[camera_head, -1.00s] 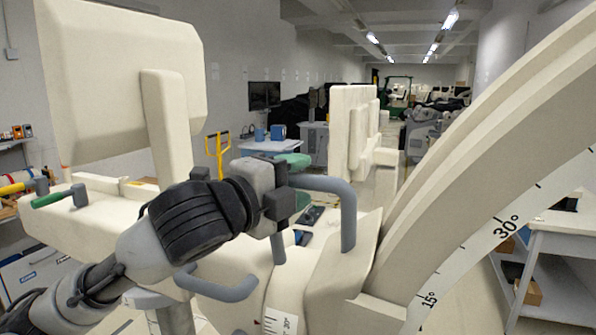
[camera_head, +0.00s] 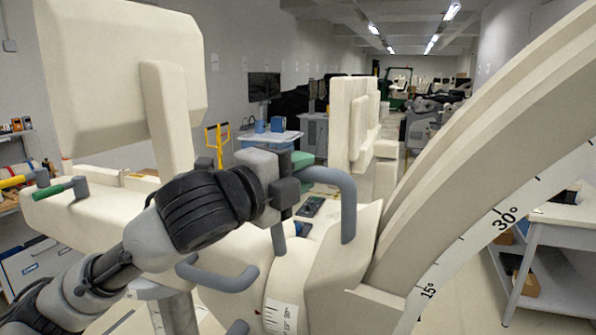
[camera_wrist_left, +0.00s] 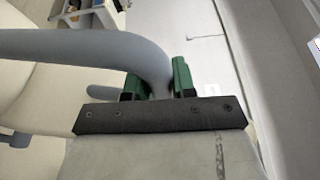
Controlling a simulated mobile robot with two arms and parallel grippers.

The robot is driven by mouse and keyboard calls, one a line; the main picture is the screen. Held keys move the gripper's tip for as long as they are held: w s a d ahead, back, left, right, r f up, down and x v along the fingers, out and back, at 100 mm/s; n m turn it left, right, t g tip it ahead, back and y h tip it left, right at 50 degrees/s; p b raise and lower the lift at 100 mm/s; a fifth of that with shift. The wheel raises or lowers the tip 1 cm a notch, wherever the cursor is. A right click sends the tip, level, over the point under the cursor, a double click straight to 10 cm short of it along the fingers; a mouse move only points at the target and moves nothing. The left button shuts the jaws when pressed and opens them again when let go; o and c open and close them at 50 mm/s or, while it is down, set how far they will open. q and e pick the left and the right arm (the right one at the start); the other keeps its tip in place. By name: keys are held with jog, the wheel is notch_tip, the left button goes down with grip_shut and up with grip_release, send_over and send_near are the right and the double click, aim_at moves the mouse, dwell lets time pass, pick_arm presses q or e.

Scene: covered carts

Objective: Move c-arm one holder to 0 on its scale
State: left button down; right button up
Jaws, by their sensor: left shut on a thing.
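The c-arm one holder is the cream housing (camera_head: 335,265) at the foot of a large curved arm (camera_head: 480,150). A pale scale strip on the arm's side (camera_head: 470,245) shows 15° and 30°; no 0 is visible. A bent grey handle (camera_head: 348,205) stands on the holder; it also shows in the left wrist view (camera_wrist_left: 90,45). My left gripper (camera_wrist_left: 158,82) has green-padded fingers on both sides of this handle and is shut on it. In the head view the gripper's dark body hides the handle's left end. My right gripper is not in view.
A second small scale (camera_head: 281,316) is at the bottom, too small to read surely. Another grey handle (camera_head: 217,280) sticks out below my left arm. A large cream panel (camera_head: 120,80) stands at left. A white table (camera_head: 555,222) is at right.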

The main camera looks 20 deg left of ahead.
pick_arm(q)
jog(key=shift+w+a+r+p, duration=0.2)
jog(key=shift+w+r+p, duration=0.1)
jog(key=shift+r, duration=0.2)
jog(key=shift+s+r, duration=0.1)
jog(key=shift+r+n+y, duration=0.15)
jog(key=shift+n+y, duration=0.15)
jog(key=w+g, duration=0.2)
jog(key=w, duration=0.6)
jog(key=shift+d+f+n+p, duration=0.3)
jog(key=shift+d+f, duration=0.15)
jog(key=c, duration=1.1)
grip_release()
jog(key=shift+s, duration=0.1)
jog(key=shift+c, duration=0.2)
jog(key=shift+o, duration=1.1)
jog(key=s, duration=0.2)
jog(key=shift+s+a+r, duration=0.25)
jog(key=shift+s+r, duration=0.1)
jog(key=shift+s, duration=0.05)
jog(key=b+v, duration=0.5)
jog(key=v, duration=0.5)
jog(key=shift+s+r+b, duration=0.2)
jog(key=shift+s+b, duration=0.2)
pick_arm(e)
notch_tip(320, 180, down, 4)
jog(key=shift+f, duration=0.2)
